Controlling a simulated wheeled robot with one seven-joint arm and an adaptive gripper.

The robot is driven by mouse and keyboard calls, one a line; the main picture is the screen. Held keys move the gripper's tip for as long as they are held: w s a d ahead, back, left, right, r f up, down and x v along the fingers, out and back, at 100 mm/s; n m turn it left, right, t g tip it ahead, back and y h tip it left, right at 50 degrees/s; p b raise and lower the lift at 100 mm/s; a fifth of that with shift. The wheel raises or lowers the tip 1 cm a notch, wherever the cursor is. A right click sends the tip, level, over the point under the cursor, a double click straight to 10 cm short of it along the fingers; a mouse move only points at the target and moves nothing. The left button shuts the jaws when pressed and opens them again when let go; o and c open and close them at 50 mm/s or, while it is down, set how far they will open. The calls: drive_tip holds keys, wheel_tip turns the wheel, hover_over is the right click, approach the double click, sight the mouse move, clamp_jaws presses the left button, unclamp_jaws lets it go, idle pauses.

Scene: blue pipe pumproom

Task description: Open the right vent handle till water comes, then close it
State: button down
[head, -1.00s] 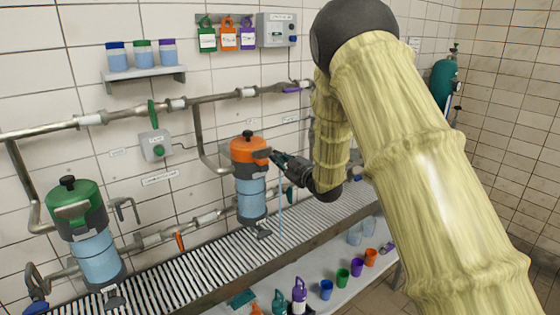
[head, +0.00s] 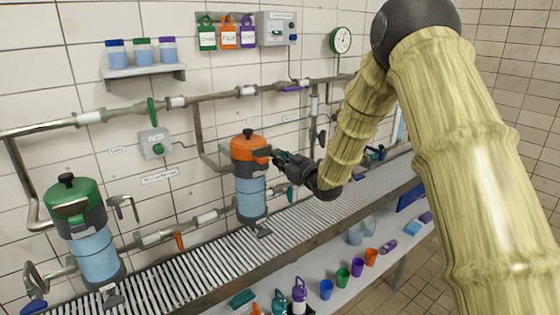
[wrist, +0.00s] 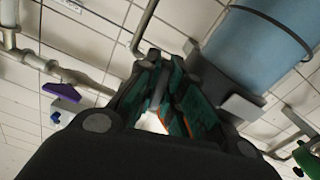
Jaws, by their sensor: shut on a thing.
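The orange-topped canister (head: 249,147) with a blue clear body (head: 251,197) stands against the wall above the slatted grate. A dark vent handle (head: 263,153) sticks out from the right side of its cap. My gripper (head: 276,157) reaches in from the right and is shut on this handle, its fingers covering part of it. In the wrist view the teal-padded fingers (wrist: 165,100) are close together beside the blue canister body (wrist: 262,45); the gripped part is mostly hidden. No water stream shows beside the canister.
A green-topped canister (head: 75,200) stands at left. Pipes with valve handles run along the wall, including a green handle (head: 152,111) and an orange one (head: 179,240). Several cups and bottles sit on the shelf below the grate (head: 200,270). A gauge (head: 341,40) hangs upper right.

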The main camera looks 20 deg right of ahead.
drive_tip(key=shift+m, duration=1.2)
drive_tip(key=c, duration=1.8)
unclamp_jaws()
drive_tip(key=shift+s, duration=0.1)
drive_tip(key=v, duration=1.2)
